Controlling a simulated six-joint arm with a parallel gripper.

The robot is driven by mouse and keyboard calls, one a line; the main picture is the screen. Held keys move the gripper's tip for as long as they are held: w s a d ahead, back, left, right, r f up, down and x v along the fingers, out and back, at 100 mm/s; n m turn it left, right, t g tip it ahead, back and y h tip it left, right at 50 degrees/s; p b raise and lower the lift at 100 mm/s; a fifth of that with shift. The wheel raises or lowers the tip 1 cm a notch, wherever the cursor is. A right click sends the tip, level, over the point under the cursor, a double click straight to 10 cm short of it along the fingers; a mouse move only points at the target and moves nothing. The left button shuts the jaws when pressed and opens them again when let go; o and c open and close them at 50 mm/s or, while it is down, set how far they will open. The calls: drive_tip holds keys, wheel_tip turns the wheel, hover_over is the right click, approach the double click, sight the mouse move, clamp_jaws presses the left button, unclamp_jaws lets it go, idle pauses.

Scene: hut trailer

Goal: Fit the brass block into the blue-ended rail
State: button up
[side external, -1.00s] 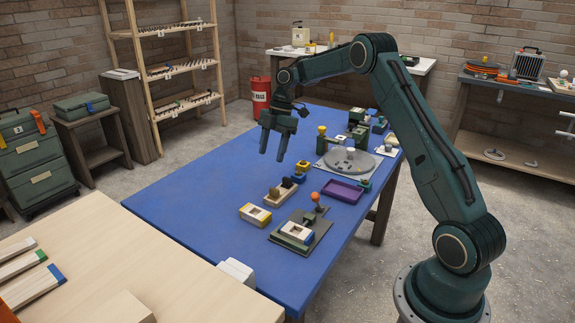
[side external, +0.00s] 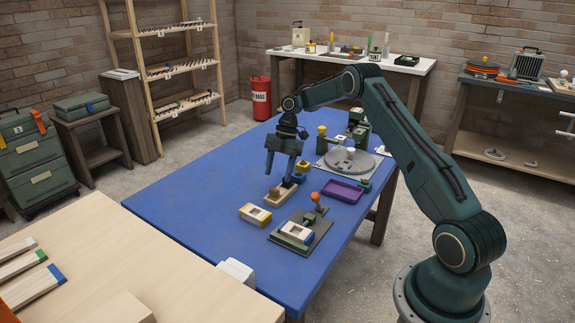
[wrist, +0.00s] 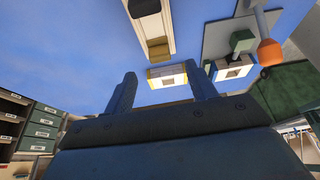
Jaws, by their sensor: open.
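The brass block (side external: 275,191) sits in a pale wooden tray (side external: 268,199) with a dark block at the tray's other end. In the wrist view the brass block (wrist: 158,48) shows at the near end of the tray. The blue-ended rail (side external: 296,231) is a pale piece with an opening in its top, on a dark fixture plate (side external: 282,241). It also shows in the wrist view (wrist: 233,67). My gripper (side external: 279,177) is open and empty, pointing down above the tray. Its fingers (wrist: 162,76) are apart in the wrist view. The dark block is partly hidden in the side view.
A yellow-ended rail (side external: 254,214) lies left of the fixture. An orange-knobbed lever (side external: 315,196) stands at the fixture's far side. A purple tray (side external: 344,191) and a round grey turntable (side external: 350,160) lie beyond. The blue table's left side is clear.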

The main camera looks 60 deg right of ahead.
sight(275, 189)
drive_tip(key=shift+a+f, duration=0.1)
drive_tip(key=shift+f, duration=0.1)
drive_tip(key=shift+f, duration=0.1)
drive_tip(key=shift+x, duration=2.4)
drive_tip(key=c, duration=1.1)
